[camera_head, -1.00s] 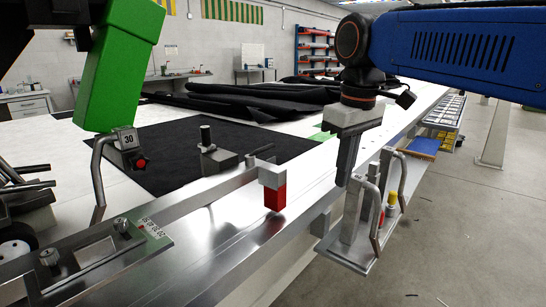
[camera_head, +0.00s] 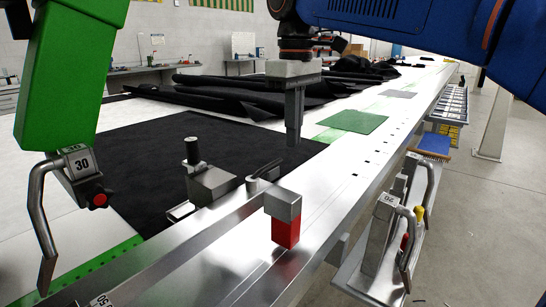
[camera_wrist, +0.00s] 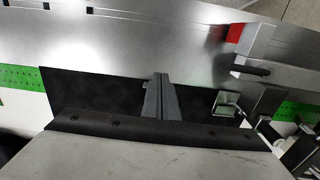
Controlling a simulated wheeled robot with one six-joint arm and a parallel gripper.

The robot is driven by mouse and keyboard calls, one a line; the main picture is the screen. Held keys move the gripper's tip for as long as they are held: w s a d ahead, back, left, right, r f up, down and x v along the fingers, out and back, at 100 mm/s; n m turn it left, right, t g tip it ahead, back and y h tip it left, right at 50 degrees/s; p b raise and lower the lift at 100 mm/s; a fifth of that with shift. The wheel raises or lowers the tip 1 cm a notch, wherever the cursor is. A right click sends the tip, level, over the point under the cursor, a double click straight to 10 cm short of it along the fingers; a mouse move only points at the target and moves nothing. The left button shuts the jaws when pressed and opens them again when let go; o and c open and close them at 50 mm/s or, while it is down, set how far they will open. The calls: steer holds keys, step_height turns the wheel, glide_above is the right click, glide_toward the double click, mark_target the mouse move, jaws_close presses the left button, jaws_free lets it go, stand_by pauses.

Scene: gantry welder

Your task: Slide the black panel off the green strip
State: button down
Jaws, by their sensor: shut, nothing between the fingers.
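The black panel (camera_head: 130,150) lies flat on the table at the left and middle of the head view. It also shows in the wrist view (camera_wrist: 100,92), covering the middle of the green strip. The perforated green strip (camera_head: 92,268) shows beside the panel's near edge at lower left. In the wrist view it shows on both sides of the panel, at left (camera_wrist: 22,78) and right (camera_wrist: 300,114). My gripper (camera_head: 293,142) points down, shut and empty, near the panel's right end. In the wrist view its fingers (camera_wrist: 160,82) appear over the panel; contact cannot be told.
A metal clamp with a red block (camera_head: 286,230) stands near the panel's near edge. Black rolled fabric (camera_head: 240,90) lies behind. A green square (camera_head: 352,121) and a grey square (camera_head: 399,94) lie farther along the table. A green arm-like post (camera_head: 75,75) hangs at left.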

mark_target(227, 164)
step_height(227, 164, down, 10)
steer(key=shift+w+r, duration=0.15)
steer(key=shift+r, duration=0.1)
steer(key=shift+w+a+f, duration=0.15)
steer(key=shift+a+f, duration=0.1)
steer(key=shift+w+a, duration=1.1)
steer(key=shift+a, duration=0.3)
steer(key=w+a, duration=0.3)
steer(key=a, duration=0.1)
steer(key=w+a, duration=0.4)
steer(key=a, duration=0.1)
steer(key=w+a, duration=0.4)
steer(key=a, duration=0.1)
steer(key=shift+a, duration=0.1)
